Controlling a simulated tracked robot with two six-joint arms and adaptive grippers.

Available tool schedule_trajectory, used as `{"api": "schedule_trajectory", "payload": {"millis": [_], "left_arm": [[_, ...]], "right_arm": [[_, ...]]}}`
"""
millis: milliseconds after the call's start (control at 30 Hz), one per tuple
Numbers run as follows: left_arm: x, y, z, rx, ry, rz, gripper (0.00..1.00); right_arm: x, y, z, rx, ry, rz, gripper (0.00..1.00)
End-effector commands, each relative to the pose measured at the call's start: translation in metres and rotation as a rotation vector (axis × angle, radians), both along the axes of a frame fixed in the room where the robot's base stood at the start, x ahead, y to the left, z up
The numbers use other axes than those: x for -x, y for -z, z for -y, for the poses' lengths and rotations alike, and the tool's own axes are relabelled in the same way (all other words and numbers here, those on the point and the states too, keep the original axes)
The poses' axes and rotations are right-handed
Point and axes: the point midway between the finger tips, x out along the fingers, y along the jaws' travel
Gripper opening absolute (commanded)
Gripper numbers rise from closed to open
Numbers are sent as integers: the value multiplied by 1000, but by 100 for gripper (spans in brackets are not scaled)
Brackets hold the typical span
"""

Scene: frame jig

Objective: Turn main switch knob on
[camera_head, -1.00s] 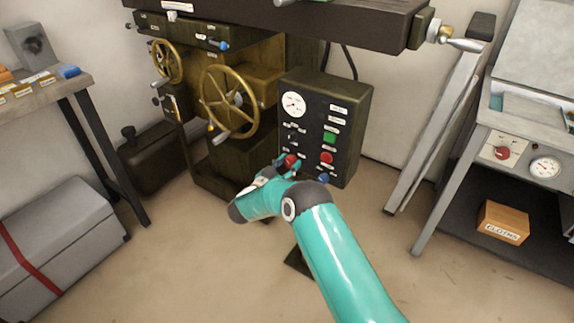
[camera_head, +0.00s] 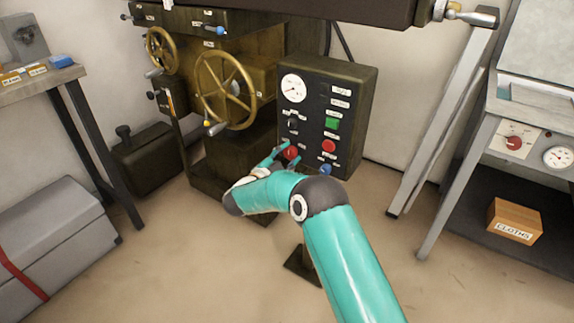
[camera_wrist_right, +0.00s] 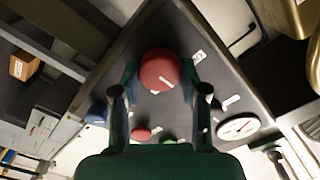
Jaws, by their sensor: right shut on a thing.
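The dark control panel (camera_head: 350,100) stands upright by the machine. A round red knob (camera_head: 291,152) is at its lower left. In the right wrist view the red knob (camera_wrist_right: 160,68) sits between the two fingers of my right gripper (camera_wrist_right: 158,82). A pale mark shows on its face. In the head view my right gripper (camera_head: 283,153) reaches the panel from the front and is shut on this knob. Fingers and wrist partly cover the knob's surroundings there. I cannot read which label names the main switch. My left gripper is not in view.
Close by on the panel are a black switch (camera_head: 292,124), a green button (camera_head: 332,124), a red button (camera_head: 328,146), a blue knob (camera_head: 325,169) and a gauge (camera_head: 293,88). A brass handwheel (camera_head: 226,62) is left of the panel. Open floor lies in front.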

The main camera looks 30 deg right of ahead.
Motion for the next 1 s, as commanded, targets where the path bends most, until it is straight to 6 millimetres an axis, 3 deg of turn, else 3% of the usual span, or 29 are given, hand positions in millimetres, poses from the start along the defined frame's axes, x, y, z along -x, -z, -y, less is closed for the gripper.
{"api": "schedule_trajectory", "payload": {"millis": [33, 600, 1000], "left_arm": [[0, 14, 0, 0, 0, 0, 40], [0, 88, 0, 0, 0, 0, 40], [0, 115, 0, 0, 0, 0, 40]], "right_arm": [[2, 7, 2, -19, 7, 42, 8], [4, 10, 3, -219, 11, 525, 8], [4, 9, 3, -300, 13, 719, 9]]}}
